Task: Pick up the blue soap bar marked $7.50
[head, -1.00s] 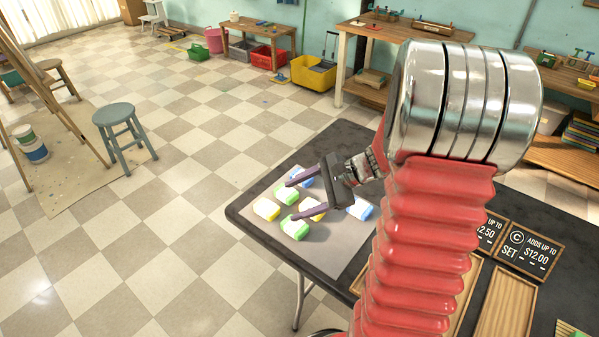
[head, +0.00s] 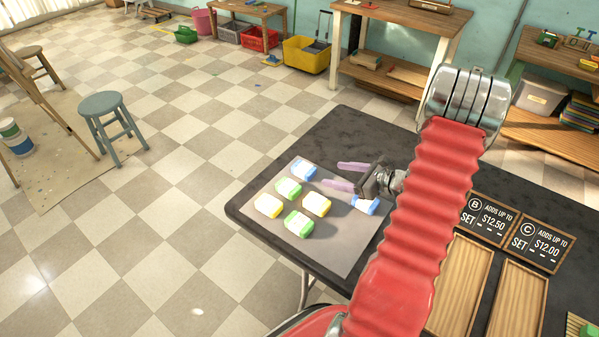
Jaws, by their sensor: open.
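Two blue-and-white soap bars lie on a grey mat (head: 335,250) on the dark table. One blue bar (head: 303,169) is at the mat's far left corner. The other blue bar (head: 366,205) is at the right, partly hidden by my gripper. Price marks on the bars are too small to read. My gripper (head: 345,176) is open and empty. Its two purple fingers point left, above the mat's far right part, between the two blue bars in the picture.
Two green bars (head: 288,188) and (head: 299,223) and two yellow bars (head: 268,205) and (head: 316,204) share the mat. Wooden trays (head: 460,281) with black price signs (head: 537,246) stand at the right. The table's far left part (head: 345,130) is bare.

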